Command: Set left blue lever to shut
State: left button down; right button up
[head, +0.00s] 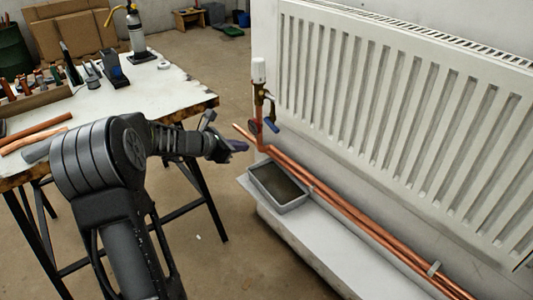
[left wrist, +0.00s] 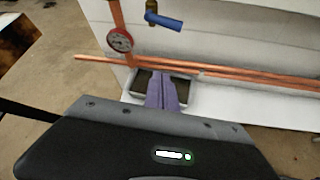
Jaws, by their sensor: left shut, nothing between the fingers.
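The blue lever (head: 271,126) sits on a brass valve (head: 261,97) below the white radiator valve head, at the left end of the radiator. In the left wrist view the blue lever (left wrist: 164,21) points right and slightly down from its brass body. My left gripper (head: 240,146) is shut and empty, to the left of the lever and apart from it. In the left wrist view its purple fingertips (left wrist: 161,95) are together, below the lever in the picture, in front of the grey tray. My right gripper is in neither view.
A round red gauge (left wrist: 120,40) is on the pipe left of the lever. Copper pipes (head: 345,208) run along the wall ledge under the radiator (head: 400,110). A grey tray (head: 292,205) stands on the ledge. A cluttered workbench (head: 165,95) is at left.

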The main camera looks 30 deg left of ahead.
aim_at(272, 125)
pick_arm(q)
jog(key=shift+w+d+r+m+p, duration=0.25)
jog(key=shift+w+r+m+p, duration=0.15)
jog(key=shift+r, duration=0.2)
jog(key=shift+f, duration=0.15)
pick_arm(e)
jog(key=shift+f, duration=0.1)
pick_arm(q)
jog(key=w+d, duration=0.2)
jog(key=w, duration=0.7)
jog(key=shift+d+f, duration=0.3)
jog(key=shift+f, duration=0.15)
